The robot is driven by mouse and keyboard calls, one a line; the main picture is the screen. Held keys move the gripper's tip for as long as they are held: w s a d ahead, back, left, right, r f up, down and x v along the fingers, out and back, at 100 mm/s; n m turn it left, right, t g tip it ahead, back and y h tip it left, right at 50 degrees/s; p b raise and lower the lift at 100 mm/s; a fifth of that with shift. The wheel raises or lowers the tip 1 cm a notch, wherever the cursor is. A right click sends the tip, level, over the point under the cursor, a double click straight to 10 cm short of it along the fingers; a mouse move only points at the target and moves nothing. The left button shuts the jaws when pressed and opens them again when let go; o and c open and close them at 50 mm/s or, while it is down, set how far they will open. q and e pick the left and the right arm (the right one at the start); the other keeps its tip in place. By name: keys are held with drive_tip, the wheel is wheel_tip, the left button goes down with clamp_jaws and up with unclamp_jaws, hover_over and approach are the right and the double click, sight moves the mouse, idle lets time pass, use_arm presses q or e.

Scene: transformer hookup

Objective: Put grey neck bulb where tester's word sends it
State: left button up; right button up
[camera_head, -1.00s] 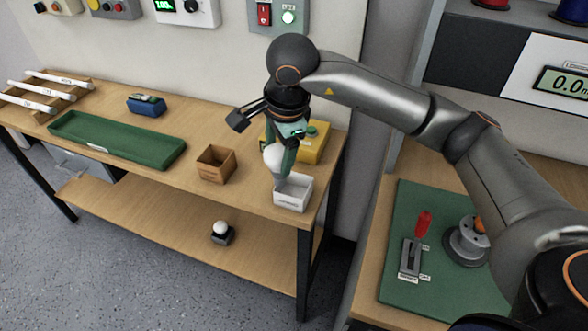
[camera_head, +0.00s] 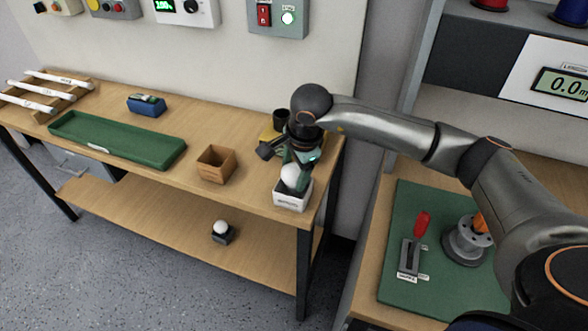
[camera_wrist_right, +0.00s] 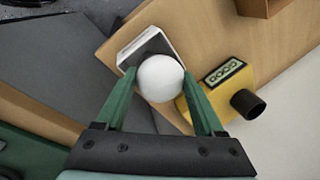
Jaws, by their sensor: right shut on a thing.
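My right gripper (camera_head: 292,168) is shut on a white round bulb (camera_head: 291,174). The bulb's globe shows between the two green fingers in the right wrist view (camera_wrist_right: 160,78); its neck is hidden. The bulb is at the mouth of a small white box (camera_head: 292,198) with a label on its front. I cannot tell whether it touches the box's inside. The white box also shows behind the bulb in the right wrist view (camera_wrist_right: 128,56). A yellow tester with a black knob (camera_wrist_right: 200,98) stands beside the box, largely hidden by my arm in the head view. My left gripper is out of view.
An open brown wooden box (camera_head: 216,166) stands left of the white box. A long green tray (camera_head: 120,140) and a blue device (camera_head: 146,104) lie farther left. Another bulb (camera_head: 221,227) sits in a dark holder on the lower shelf. A green mat (camera_head: 400,210) lies on the right bench.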

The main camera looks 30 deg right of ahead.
drive_tip(key=shift+f, duration=0.15)
drive_tip(key=o, duration=1.5)
drive_tip(key=shift+o, duration=0.2)
drive_tip(key=v, duration=1.2)
drive_tip(key=shift+r, duration=0.2)
